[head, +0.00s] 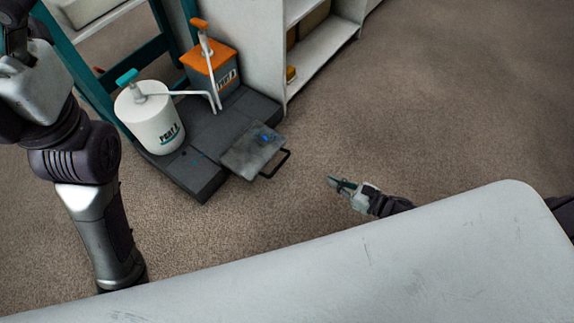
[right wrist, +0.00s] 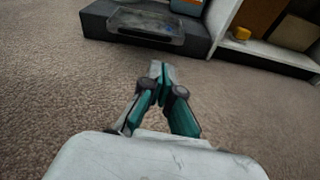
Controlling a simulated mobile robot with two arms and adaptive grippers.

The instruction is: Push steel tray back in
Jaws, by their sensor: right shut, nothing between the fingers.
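The steel tray (head: 254,150) is a grey, worn plate with a black handle, sticking out from the front of a dark low base (head: 205,182). A small blue patch lies on it. It also shows at the top of the right wrist view (right wrist: 148,24). My right gripper (head: 331,181) is shut and empty, to the right of the tray handle and apart from it. In the right wrist view its closed fingertips (right wrist: 161,68) point toward the tray with carpet between. My left arm comes in at the left; its gripper is not visible.
A white pump container (head: 150,122) and an orange-topped one (head: 208,68) stand on the base behind the tray. A white shelf unit (head: 330,48) stands right of the base. A pale surface (head: 420,250) fills the front. Carpet around my right gripper is clear.

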